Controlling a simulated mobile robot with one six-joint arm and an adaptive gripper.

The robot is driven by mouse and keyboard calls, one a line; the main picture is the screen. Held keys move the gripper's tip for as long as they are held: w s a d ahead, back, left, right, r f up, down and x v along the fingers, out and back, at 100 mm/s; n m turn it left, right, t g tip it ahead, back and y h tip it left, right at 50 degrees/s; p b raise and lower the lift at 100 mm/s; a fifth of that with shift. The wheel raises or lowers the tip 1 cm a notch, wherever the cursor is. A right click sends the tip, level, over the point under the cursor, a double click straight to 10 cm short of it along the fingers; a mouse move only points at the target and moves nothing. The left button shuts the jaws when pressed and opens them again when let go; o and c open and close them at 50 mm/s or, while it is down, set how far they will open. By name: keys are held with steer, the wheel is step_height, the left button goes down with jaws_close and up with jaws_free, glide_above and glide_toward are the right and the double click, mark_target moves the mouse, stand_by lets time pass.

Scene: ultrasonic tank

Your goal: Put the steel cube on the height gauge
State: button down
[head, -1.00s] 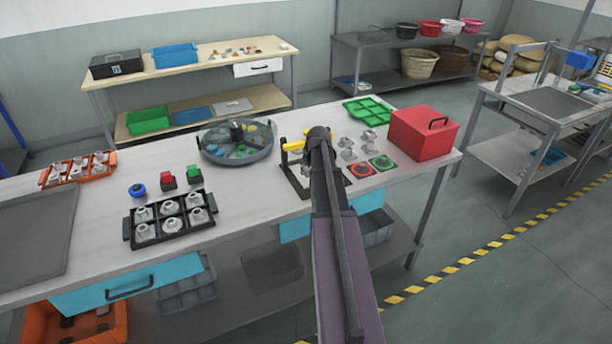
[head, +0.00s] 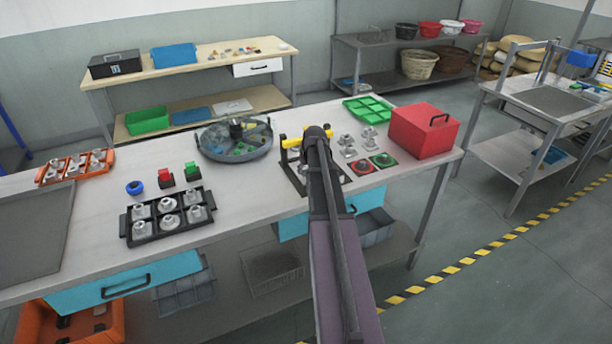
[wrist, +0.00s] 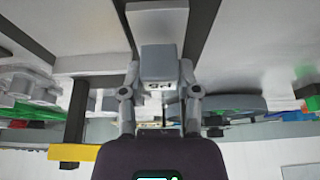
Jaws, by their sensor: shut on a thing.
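The steel cube (wrist: 163,62) is a plain grey block in the middle of the wrist view. My gripper (wrist: 160,88) is shut on it, with one grey finger at each side. The height gauge (head: 291,142) stands on the bench in the head view, with a yellow bar on a dark frame. My arm covers part of it, and hides the cube and my fingers in that view. A dark post with a yellow piece (wrist: 75,152), likely the gauge, shows at the left of the wrist view. I cannot tell whether the cube touches it.
Left of the gauge are a round tank (head: 235,153) and a black tray (head: 130,238) of metal parts. To its right are small metal fittings (head: 347,153), red and green pads (head: 383,160), a green tray (head: 367,99) and a red box (head: 415,135). The bench's front edge is close.

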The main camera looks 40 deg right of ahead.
steer(key=shift+f+b, duration=0.3)
steer(key=shift+f, duration=0.3)
steer(key=shift+f, duration=0.15)
steer(key=shift+c, duration=1.7)
jaws_free()
steer(key=shift+r, duration=0.25)
steer(key=p+v, duration=1.1)
steer(key=v, duration=0.1)
steer(key=shift+f, duration=0.1)
steer(key=s+a+n+g, duration=0.1)
steer(key=s+a, duration=0.5)
steer(key=a, duration=1.5)
steer(key=s+a+f+n+g+y, duration=0.1)
steer(key=s+a+g, duration=0.2)
steer(key=a, duration=1.7)
steer(key=s, duration=0.3)
steer(key=shift+s+a+f+n, duration=0.2)
steer(key=shift+a+n, duration=0.2)
